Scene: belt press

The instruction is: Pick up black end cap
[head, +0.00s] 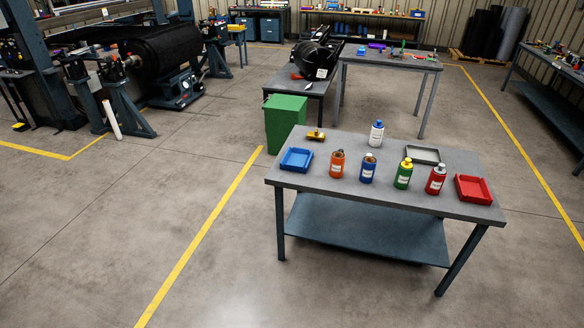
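I cannot make out a black end cap for certain. A black rounded object (318,60) with a white label lies on the low dark table (312,89) behind the near workbench. It is too small to tell whether this is the end cap or a larger part. Neither of my grippers shows in the head view.
The near grey workbench (330,184) holds several coloured cans, a white bottle (376,135), a blue tray (297,160), a grey tray (424,155) and a red tray (473,189). A green box (286,124) stands behind its left end. The floor at left front is clear.

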